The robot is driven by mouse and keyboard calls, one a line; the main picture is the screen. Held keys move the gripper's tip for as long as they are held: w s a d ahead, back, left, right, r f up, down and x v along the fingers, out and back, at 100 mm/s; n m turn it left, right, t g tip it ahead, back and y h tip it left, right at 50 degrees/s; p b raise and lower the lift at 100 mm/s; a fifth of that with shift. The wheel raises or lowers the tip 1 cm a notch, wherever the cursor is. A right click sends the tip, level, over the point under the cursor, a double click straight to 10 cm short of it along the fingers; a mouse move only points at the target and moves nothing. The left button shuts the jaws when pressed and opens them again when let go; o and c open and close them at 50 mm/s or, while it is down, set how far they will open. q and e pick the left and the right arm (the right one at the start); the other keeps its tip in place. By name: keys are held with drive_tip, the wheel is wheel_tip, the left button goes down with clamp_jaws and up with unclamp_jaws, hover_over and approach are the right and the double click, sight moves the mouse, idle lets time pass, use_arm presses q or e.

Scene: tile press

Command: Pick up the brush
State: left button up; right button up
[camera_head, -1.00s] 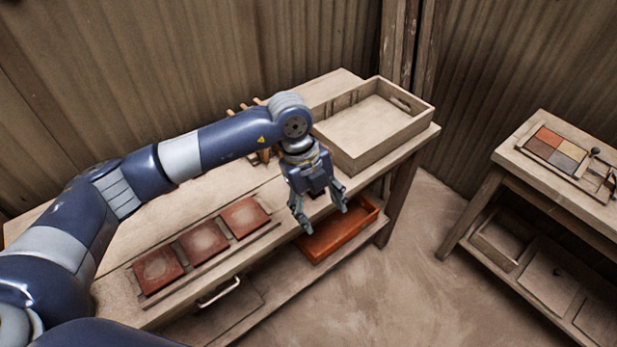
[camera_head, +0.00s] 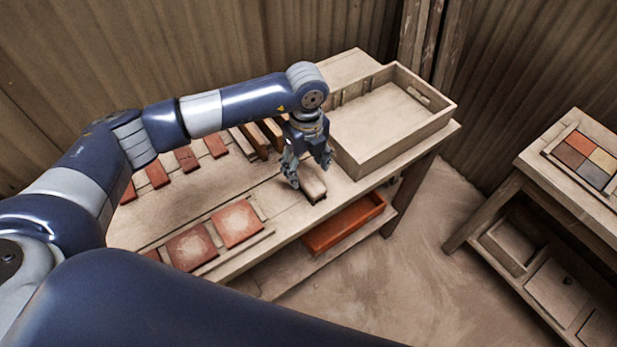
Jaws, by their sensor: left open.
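The brush (camera_head: 312,187) appears to be the small light block with a dark underside on the workbench, near its front edge and left of the wooden tray. My left gripper (camera_head: 308,178) points down over it, its fingers open and spread around or just above the block. I cannot tell whether the fingers touch it. The gripper hides the block's far end. My right gripper is not in view.
The wooden tray (camera_head: 372,168) stands right of the gripper. Red patterned tiles (camera_head: 238,222) lie front left on the bench; small red pieces (camera_head: 186,159) lie behind. An orange bin (camera_head: 343,222) sits below. A side table (camera_head: 535,170) stands right.

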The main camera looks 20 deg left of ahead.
sight(308, 178)
use_arm(q)
drive_tip(key=shift+f, duration=0.6)
drive_tip(key=f, duration=0.1)
drive_tip(key=f+p, duration=0.1)
drive_tip(key=f, duration=0.1)
drive_tip(key=f+p, duration=0.1)
drive_tip(key=shift+w+d+f, duration=0.1)
drive_tip(key=shift+w+f, duration=0.2)
drive_tip(key=shift+f, duration=0.1)
drive_tip(key=c, duration=1.2)
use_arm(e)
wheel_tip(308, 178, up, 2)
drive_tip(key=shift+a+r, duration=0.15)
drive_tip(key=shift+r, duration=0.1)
